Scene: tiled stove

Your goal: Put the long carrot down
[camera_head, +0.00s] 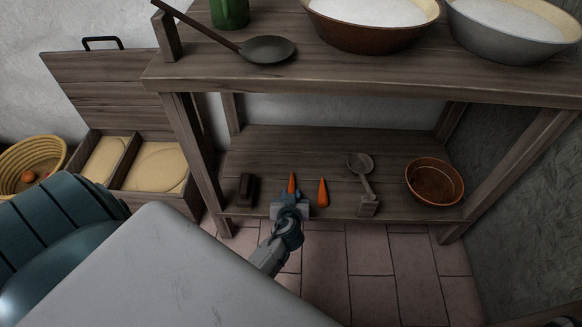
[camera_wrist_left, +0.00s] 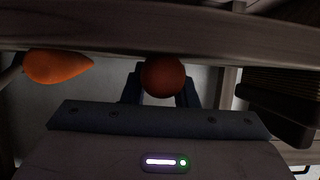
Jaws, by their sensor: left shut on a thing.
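My left gripper (camera_head: 291,199) is at the front of the lower wooden shelf (camera_head: 400,145), shut on an orange carrot (camera_head: 292,182). The carrot points away from me, toward the back of the shelf. In the left wrist view its round end (camera_wrist_left: 164,78) shows between the two fingers. I cannot tell whether it touches the shelf boards. A second carrot (camera_head: 323,192) lies just right of the gripper; it also shows at the left of the left wrist view (camera_wrist_left: 58,67). My right gripper is not in view.
On the lower shelf, a dark wooden block-like thing (camera_head: 246,190) lies left, a scoop (camera_head: 362,178) and brown bowl (camera_head: 434,182) right. The boards behind are clear. The upper shelf (camera_head: 350,82) overhangs. An open chest (camera_head: 130,185) and a basket (camera_head: 40,148) stand left.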

